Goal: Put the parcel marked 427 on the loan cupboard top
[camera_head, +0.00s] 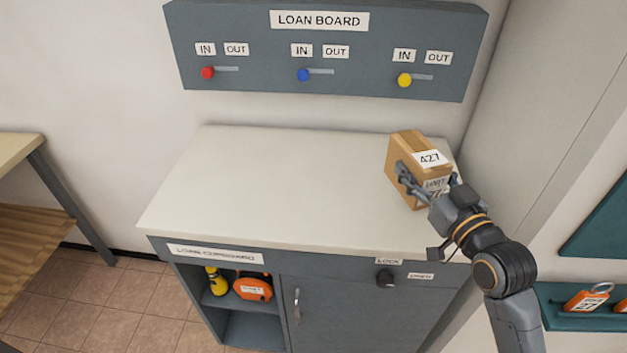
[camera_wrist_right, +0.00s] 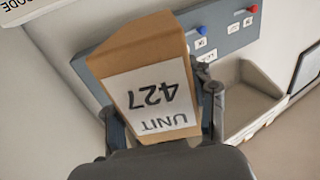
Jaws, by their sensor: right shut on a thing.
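The parcel marked 427 (camera_head: 405,150) is a brown box with white labels, at the right end of the loan cupboard top (camera_head: 270,185). My right gripper (camera_head: 426,184) is shut on the parcel, with a finger on each side of it. In the right wrist view the parcel (camera_wrist_right: 140,45) sits between the fingers, its UNIT 427 label upside down. I cannot tell whether the parcel touches the top or is held just above it. The rest of the cupboard top is bare. My left gripper is not in view.
The loan board (camera_head: 320,60) with red, blue and yellow knobs hangs on the wall behind. An open shelf below holds a yellow item (camera_head: 216,281) and an orange item (camera_head: 253,287). A wall stands close right of the parcel. Orange key tags (camera_head: 585,300) are at the right.

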